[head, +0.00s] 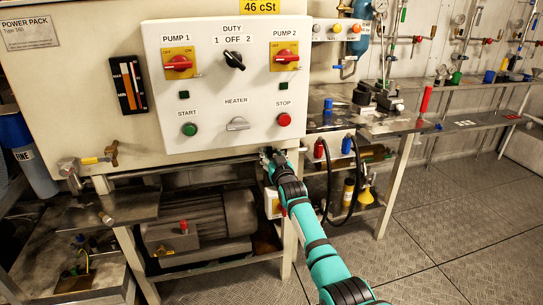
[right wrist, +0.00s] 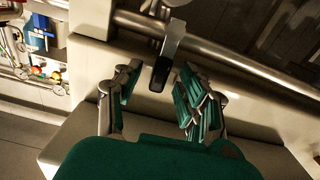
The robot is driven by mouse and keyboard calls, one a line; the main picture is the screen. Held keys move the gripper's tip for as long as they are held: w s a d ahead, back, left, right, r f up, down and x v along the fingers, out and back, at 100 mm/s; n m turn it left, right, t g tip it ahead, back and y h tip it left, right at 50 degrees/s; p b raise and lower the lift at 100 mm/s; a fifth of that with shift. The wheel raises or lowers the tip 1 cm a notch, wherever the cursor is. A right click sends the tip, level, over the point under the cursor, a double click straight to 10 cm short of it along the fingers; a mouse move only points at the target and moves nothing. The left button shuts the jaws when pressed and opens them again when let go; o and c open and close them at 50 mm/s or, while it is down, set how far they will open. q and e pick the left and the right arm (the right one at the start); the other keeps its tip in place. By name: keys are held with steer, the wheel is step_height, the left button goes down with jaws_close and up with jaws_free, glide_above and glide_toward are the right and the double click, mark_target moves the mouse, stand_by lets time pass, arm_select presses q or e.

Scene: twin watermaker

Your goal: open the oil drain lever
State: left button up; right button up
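In the right wrist view, a flat metal lever with a dark end (right wrist: 168,55) hangs from fittings on a metal pipe; I take it to be the oil drain lever. In the head view my right gripper (head: 268,156) is small, just under the lower right of the control panel, and the lever cannot be made out there. My left gripper is not in view.
The white control panel (head: 232,85) hangs just above my right gripper. A grey motor (head: 200,220) sits below, left of my arm. A table leg (head: 395,187) and black hoses (head: 325,185) stand to the right. The floor (head: 450,225) at right is clear.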

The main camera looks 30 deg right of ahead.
steer(key=shift+s+a, duration=0.15)
steer(key=shift+s, duration=0.35)
steer(key=v, duration=1.1)
